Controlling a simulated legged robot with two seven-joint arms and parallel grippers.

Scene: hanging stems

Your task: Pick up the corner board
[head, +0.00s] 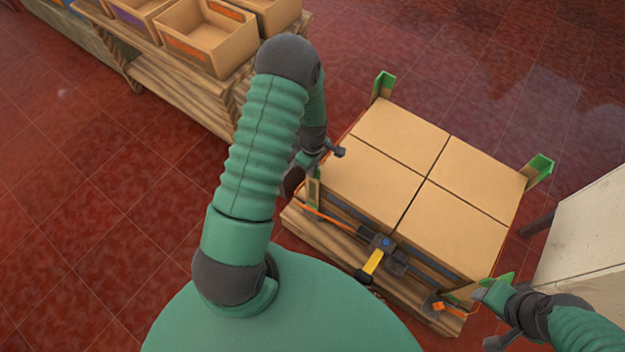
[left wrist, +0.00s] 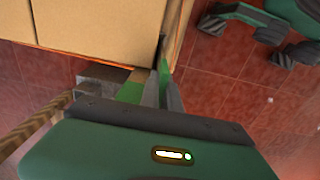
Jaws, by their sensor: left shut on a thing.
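My left gripper (head: 317,166) is at the left corner of the carton stack (head: 425,185), shut on the upright corner board (head: 313,190) there. In the left wrist view the closed fingers (left wrist: 150,92) are beside the carton edge. Other corner boards with green tops stand at the far corner (head: 382,86) and the right corner (head: 538,172). A further one (head: 462,294) is at the near corner. My right gripper (head: 486,294) is beside it, its fingers unclear.
The cartons rest on a wooden pallet (head: 335,246). An orange strap (head: 335,218) runs along the near side to a tensioner with a yellow handle (head: 372,262). A wooden bench (head: 190,92) with open bins is at upper left. A pale cabinet (head: 585,235) stands at right. Red floor is clear at left.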

